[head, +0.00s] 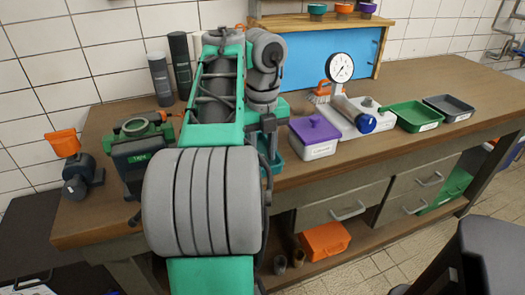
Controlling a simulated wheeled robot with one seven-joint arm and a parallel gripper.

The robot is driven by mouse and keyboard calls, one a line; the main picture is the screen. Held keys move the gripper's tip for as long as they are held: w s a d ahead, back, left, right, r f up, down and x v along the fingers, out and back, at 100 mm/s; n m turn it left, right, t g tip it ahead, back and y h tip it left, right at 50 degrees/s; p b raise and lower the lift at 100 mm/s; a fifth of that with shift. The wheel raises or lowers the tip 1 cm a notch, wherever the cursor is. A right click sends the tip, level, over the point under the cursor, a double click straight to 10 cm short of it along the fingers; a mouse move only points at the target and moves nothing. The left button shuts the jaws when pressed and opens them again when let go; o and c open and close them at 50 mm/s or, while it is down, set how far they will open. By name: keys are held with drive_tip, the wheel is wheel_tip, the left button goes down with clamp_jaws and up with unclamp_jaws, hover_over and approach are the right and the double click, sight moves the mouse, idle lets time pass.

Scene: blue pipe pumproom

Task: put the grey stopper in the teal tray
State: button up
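A teal tray (277,164) sits on the bench just right of my arm, largely hidden behind it. My gripper (270,148) is the dark part at the end of my arm, pointing down above or into this tray; I cannot tell which. Its fingers are small, dark and partly covered by my arm, so I cannot see whether they are open or shut, or whether they hold anything. I cannot make out the grey stopper in this view; my arm hides part of the bench.
A purple-lidded box (315,137) stands close right of my gripper. Beyond it are a pressure gauge (340,68), a green tray (414,117) and a dark grey tray (449,108). A vise (138,128) and dark cylinders (160,78) stand left. The bench's far right is clear.

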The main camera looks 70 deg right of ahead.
sight(262, 156)
drive_tip(key=shift+r, duration=0.1)
wheel_tip(262, 156, up, 12)
drive_tip(key=p, duration=1.1)
drive_tip(key=shift+r+p, duration=0.15)
drive_tip(key=shift+p, duration=0.2)
